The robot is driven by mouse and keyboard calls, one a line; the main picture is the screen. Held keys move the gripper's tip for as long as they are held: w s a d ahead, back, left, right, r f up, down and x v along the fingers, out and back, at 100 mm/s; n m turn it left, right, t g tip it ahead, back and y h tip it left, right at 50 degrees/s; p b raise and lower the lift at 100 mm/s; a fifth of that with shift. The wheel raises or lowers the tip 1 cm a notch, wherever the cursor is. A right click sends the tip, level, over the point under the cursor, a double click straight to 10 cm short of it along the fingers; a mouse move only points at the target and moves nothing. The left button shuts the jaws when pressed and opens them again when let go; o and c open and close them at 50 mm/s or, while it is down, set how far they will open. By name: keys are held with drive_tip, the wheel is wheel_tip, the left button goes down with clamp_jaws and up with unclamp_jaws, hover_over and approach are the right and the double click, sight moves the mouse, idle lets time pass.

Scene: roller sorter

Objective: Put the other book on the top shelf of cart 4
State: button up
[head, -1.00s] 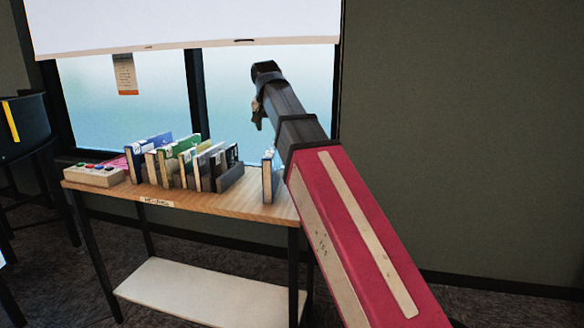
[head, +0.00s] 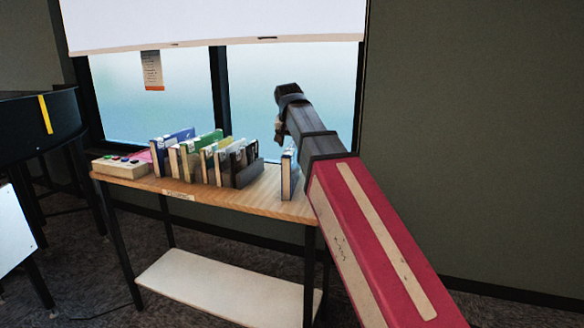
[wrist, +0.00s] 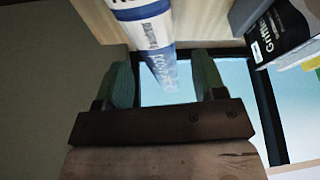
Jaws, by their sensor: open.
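A blue and white book (head: 289,174) stands upright and alone at the right end of the wooden table (head: 262,205). In the wrist view its white and blue spine (wrist: 148,22) shows just beyond and partly between the two fingers. My gripper (wrist: 163,68) is open, and I cannot tell whether a finger touches the book. In the head view my gripper (head: 280,130) is above and a little behind that book, with the fingers partly hidden by my arm. I cannot make out cart 4 in these views.
A row of several books (head: 205,160) stands left of the lone book, with a gap between. A button box (head: 122,166) is at the table's left end. A lower white shelf (head: 225,288) is bare. A white panel (head: 12,232) and a dark tub-like stand (head: 35,118) are at the left.

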sight(292, 145)
drive_tip(key=shift+x, duration=1.6)
clamp_jaws()
drive_tip(key=shift+r, duration=0.1)
drive_tip(key=shift+r, duration=0.1)
